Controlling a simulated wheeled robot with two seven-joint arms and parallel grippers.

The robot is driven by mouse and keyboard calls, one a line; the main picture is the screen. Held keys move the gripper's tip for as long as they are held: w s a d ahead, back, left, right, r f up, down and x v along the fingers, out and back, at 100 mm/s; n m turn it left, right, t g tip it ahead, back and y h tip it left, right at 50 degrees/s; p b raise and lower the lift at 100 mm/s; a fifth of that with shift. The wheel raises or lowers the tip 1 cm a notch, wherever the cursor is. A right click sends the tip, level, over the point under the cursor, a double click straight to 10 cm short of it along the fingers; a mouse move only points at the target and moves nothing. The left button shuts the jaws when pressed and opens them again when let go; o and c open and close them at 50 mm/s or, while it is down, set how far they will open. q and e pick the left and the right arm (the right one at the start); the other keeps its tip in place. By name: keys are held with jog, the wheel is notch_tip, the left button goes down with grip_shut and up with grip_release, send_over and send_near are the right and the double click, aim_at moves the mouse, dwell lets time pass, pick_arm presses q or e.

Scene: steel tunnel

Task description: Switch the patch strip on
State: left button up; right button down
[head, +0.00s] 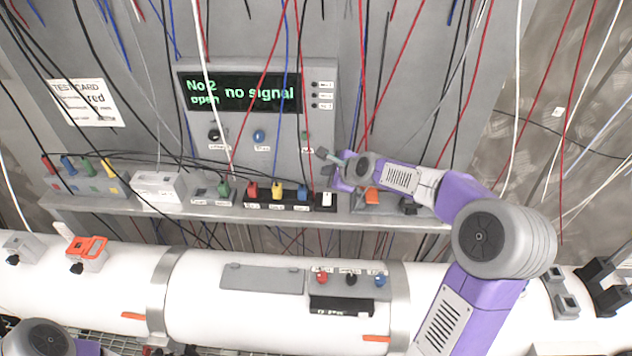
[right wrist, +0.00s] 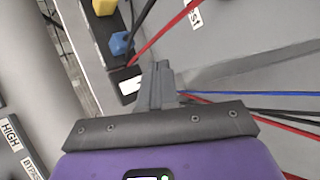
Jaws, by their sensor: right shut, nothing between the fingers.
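The patch strip (head: 263,204) is a black bar on the grey shelf, with red, yellow and blue plugs in it. Its right end carries a white rocker switch (head: 327,198). In the right wrist view the strip (right wrist: 99,38) runs down to the white switch (right wrist: 131,85), just left of the fingertips. My right gripper (head: 325,155) is shut and empty, close above the strip's right end; its fingers show in the wrist view (right wrist: 160,72). I cannot tell whether they touch the switch. My left gripper is out of view.
The display (head: 240,92) above reads "No 2 open" and "no signal". A white box (head: 158,187) and a grey block with coloured plugs (head: 85,182) stand left on the shelf (head: 400,222). Many cables hang around the arm. A white pipe (head: 215,300) runs below.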

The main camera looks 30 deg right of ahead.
aim_at(329, 202)
jog(key=f+b, duration=0.1)
jog(key=f, duration=0.1)
jog(key=f+b, duration=0.2)
jog(key=f, duration=0.1)
jog(key=f+b, duration=0.2)
jog(key=f, duration=0.1)
jog(key=shift+w+d, duration=0.1)
jog(key=shift+d, duration=0.15)
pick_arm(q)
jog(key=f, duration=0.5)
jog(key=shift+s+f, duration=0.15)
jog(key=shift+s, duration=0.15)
pick_arm(e)
jog(key=shift+f, duration=0.3)
dwell(1.1)
pick_arm(q)
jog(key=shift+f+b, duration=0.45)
jog(key=shift+b, duration=0.2)
pick_arm(e)
jog(key=shift+w+d+f, duration=0.1)
jog(key=shift+f, duration=0.3)
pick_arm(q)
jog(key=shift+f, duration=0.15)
pick_arm(e)
jog(key=shift+f, duration=0.25)
jog(key=shift+r, duration=0.55)
